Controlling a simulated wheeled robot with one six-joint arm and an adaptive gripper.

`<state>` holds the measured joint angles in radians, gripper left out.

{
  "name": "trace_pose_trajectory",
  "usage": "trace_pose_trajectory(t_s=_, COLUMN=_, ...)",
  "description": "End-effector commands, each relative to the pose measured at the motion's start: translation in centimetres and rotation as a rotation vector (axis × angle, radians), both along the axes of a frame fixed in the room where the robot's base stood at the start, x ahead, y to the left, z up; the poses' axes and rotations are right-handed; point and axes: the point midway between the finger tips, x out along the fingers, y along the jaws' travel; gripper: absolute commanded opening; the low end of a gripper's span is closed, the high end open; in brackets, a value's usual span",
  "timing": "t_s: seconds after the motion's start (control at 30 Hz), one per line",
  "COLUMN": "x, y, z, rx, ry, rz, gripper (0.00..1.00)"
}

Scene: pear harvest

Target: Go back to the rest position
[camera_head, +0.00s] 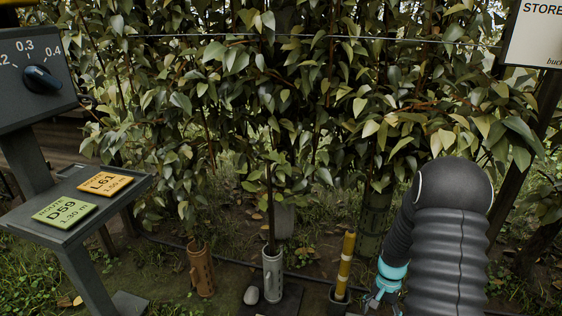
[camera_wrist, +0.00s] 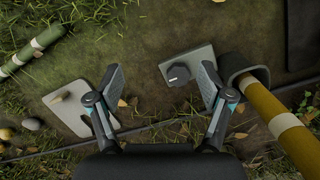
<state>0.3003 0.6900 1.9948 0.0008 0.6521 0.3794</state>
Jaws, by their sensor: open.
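My gripper (camera_wrist: 160,98) is open and empty in the wrist view, its two fingers spread apart above the ground. In the head view my gripper (camera_head: 382,295) shows only in part at the lower right, with a teal band, below my dark ribbed arm. A yellow banded pole (camera_wrist: 270,110) stands in a dark holder to the right of the fingers in the wrist view. The same pole (camera_head: 345,262) is left of my gripper in the head view. A grey plate with a black knob (camera_wrist: 180,74) lies between and beyond the fingertips.
Leafy trees (camera_head: 290,90) fill the back. A brown tube (camera_head: 201,270) and a grey tube (camera_head: 272,275) stand on the ground. A stand with two tags (camera_head: 85,200) and a dial panel (camera_head: 38,75) is at left. A sign (camera_head: 535,35) is upper right. A green-white pole (camera_wrist: 35,48) lies left.

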Motion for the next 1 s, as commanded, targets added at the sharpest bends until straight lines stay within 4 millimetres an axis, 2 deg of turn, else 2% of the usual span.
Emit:
trace_pose_trajectory(t_s=0.03, x=-0.4, y=0.4, z=1.7, rx=0.004, ry=-0.004, rz=0.029, gripper=0.8)
trace_pose_trajectory(t_s=0.17, x=-1.7, y=1.4, z=5.8, rx=0.013, ry=-0.015, rz=0.108, gripper=0.8)
trace_pose_trajectory(t_s=0.5, x=-5.9, y=4.9, z=17.8, rx=0.014, ry=-0.093, rz=0.32, gripper=0.8)
trace_pose_trajectory(t_s=0.7, x=-8.9, y=6.9, z=23.9, rx=-0.002, ry=-0.16, rz=0.42, gripper=0.8)
trace_pose_trajectory(t_s=1.0, x=-13.5, y=9.6, z=31.6, rx=-0.044, ry=-0.285, rz=0.539, gripper=0.8)
